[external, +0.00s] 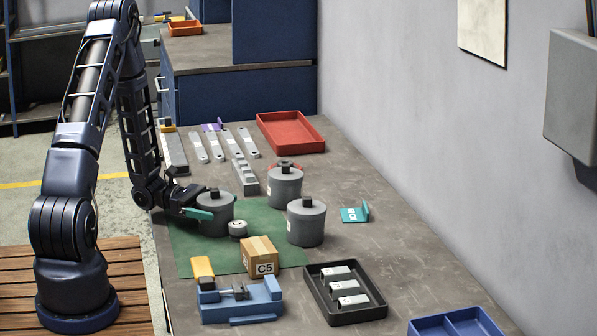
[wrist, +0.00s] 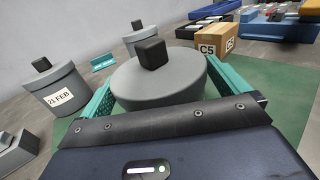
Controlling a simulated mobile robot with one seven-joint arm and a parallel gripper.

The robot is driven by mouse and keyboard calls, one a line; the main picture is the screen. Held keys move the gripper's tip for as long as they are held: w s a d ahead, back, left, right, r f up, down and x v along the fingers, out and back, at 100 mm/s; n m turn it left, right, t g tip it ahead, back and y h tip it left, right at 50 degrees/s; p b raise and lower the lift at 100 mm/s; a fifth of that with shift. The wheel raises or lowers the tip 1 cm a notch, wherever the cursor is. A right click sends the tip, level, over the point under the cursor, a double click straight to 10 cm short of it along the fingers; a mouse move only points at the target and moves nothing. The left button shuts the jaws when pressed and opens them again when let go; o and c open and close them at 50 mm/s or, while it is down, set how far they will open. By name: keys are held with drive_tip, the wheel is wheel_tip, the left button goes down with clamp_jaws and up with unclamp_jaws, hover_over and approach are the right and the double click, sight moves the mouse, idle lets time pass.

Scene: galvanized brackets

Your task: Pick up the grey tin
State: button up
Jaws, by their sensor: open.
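Three round grey tins with lids and square dark knobs stand on the bench. The nearest to my gripper (external: 197,213) is a grey tin (external: 217,220) on the green mat; it fills the middle of the wrist view (wrist: 160,85). My gripper's teal fingers (wrist: 158,78) are open, one on each side of this tin; I cannot tell whether they touch it. A second tin (external: 285,188), labelled 21 FEB in the wrist view (wrist: 55,90), stands farther back. A third tin (external: 306,228) stands to the right. The tin's lower part is hidden in the wrist view.
A small round grey item (external: 238,229) sits beside the near tin. A C5 carton (external: 260,256), a blue vise (external: 240,300) and a black tray (external: 320,300) are in front. A red tray (external: 290,131) lies behind. Bench is clear right of the teal bracket (external: 354,214).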

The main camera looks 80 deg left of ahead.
drive_tip(key=v, duration=1.2)
drive_tip(key=shift+r, duration=0.15)
drive_tip(key=shift+d, duration=0.1)
drive_tip(key=w+d+r+m+g+y, duration=0.1)
drive_tip(key=w+d+r+m+g, duration=0.2)
drive_tip(key=d+r+m+g, duration=0.7)
drive_tip(key=w+d+r+m+g, duration=0.35)
drive_tip(key=d+r, duration=0.25)
drive_tip(key=d, duration=0.7)
drive_tip(key=s+d+r+m+t+y, duration=0.1)
drive_tip(key=s+d+r+m+y, duration=0.4)
drive_tip(key=d+r+m, duration=0.1)
drive_tip(key=s+d+r+m+t+y, duration=0.2)
drive_tip(key=s+d+r+m+y, duration=0.2)
drive_tip(key=d+r+m, duration=0.3)
drive_tip(key=d+m+y, duration=0.1)
drive_tip(key=d, duration=0.2)
drive_tip(key=shift+s+r, duration=0.2)
drive_tip(key=shift+s, duration=0.2)
drive_tip(key=shift+s+d+r+m+t, duration=0.25)
drive_tip(key=shift+s+r+t, duration=0.1)
drive_tip(key=shift+t, duration=0.1)
drive_tip(key=shift+c, duration=0.2)
drive_tip(key=c, duration=0.7)
drive_tip(key=shift+o, duration=0.2)
